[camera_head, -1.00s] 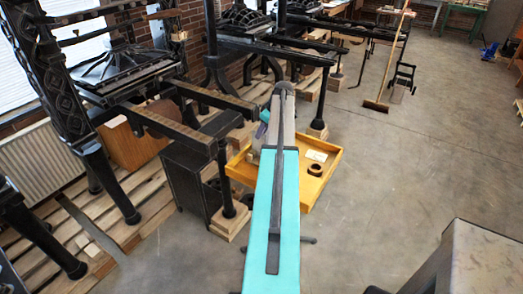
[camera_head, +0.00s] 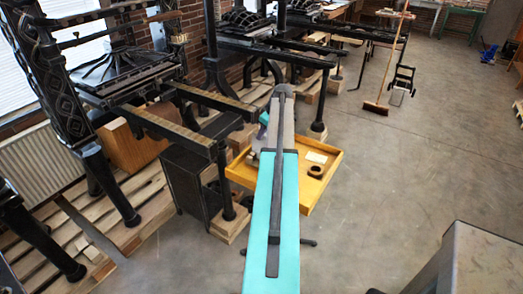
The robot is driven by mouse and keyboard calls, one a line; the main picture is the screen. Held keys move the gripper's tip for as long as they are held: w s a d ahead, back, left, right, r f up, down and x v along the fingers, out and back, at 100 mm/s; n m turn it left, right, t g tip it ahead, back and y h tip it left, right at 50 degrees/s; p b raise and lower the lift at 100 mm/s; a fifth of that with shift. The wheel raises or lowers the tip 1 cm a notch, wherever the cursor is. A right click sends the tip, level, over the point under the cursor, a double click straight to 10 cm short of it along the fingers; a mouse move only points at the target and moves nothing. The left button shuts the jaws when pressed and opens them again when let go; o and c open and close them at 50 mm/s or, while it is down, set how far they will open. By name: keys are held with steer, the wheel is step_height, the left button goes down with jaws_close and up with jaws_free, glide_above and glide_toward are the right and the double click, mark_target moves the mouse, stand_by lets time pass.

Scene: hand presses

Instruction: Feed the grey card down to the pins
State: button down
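My teal and grey arm reaches away from the camera over a yellow wooden tray (camera_head: 333,167). My gripper is not visible, hidden behind the arm. A small teal part, which looks like my wrist, shows just left of the arm's far end. I cannot make out the grey card or the pins. A pale flat piece (camera_head: 316,157) and a dark ring-shaped roll (camera_head: 315,171) lie in the tray, right of the arm. Small, unclear items lie in the tray left of the arm.
Black iron hand presses (camera_head: 130,75) on wooden pallets (camera_head: 130,215) fill the left and back. A dark cabinet (camera_head: 185,185) stands left of the tray. A grey block (camera_head: 470,265) is at bottom right. A broom (camera_head: 389,65) stands beyond.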

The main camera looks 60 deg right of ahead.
steer(key=shift+r, duration=0.15)
steer(key=shift+r+p, duration=0.4)
steer(key=shift+r, duration=0.85)
steer(key=shift+r, duration=0.1)
steer(key=shift+r+p, duration=1)
steer(key=shift+r, duration=1.95)
steer(key=shift+s, duration=0.1)
